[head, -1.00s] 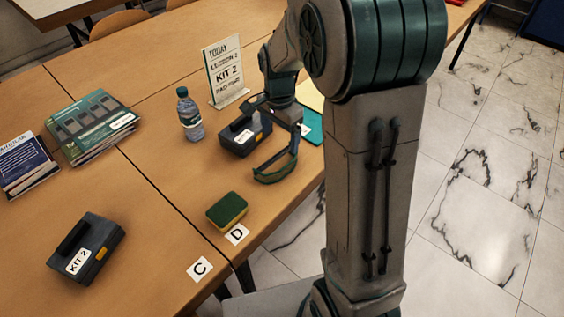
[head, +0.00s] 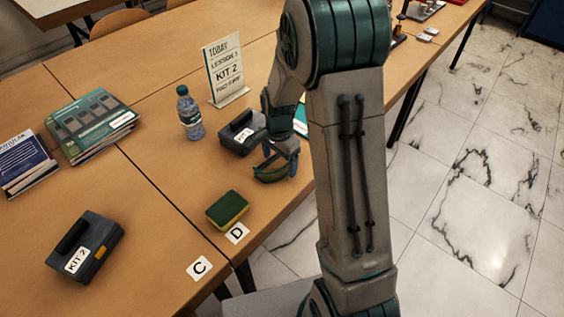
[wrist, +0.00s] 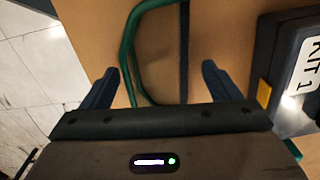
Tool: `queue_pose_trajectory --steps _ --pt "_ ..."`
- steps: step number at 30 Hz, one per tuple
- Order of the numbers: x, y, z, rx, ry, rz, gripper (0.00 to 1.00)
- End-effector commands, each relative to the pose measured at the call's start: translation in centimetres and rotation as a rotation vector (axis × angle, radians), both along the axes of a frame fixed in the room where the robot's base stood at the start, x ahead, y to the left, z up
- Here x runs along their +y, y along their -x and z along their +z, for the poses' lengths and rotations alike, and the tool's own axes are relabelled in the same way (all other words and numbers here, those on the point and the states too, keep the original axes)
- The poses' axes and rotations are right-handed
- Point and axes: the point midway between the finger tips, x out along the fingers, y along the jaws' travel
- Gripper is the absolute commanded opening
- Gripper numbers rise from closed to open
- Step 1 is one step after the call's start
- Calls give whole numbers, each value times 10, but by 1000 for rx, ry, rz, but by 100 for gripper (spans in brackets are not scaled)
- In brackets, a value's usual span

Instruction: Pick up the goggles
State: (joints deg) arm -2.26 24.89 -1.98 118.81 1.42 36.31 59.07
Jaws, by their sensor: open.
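The goggles (head: 270,173), with a green frame, lie on the table near its right edge in the head view, partly hidden by my gripper. My gripper (head: 280,160) is open and points down right over them. In the wrist view the curved green frame of the goggles (wrist: 128,45) shows ahead of and between the two spread fingers of my gripper (wrist: 160,70). The frame runs close to the left finger. The rest of the goggles is hidden behind the gripper body. I cannot tell whether a finger touches them.
A dark KIT 1 case (wrist: 290,70) sits close to the right of my gripper, also seen in the head view (head: 238,135). A bottle (head: 189,113), sign (head: 224,72) and sponge (head: 227,209) stand nearby. Another case (head: 86,247) and booklets (head: 90,125) lie left.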

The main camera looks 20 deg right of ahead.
Motion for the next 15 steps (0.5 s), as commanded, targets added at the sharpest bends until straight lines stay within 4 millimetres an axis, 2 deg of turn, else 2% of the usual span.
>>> queue_pose_trajectory --steps 2,7,15 --pt "0 0 0 0 0 0 81" --pt "0 0 0 0 0 0 35" --pt "0 0 1 0 0 0 35"
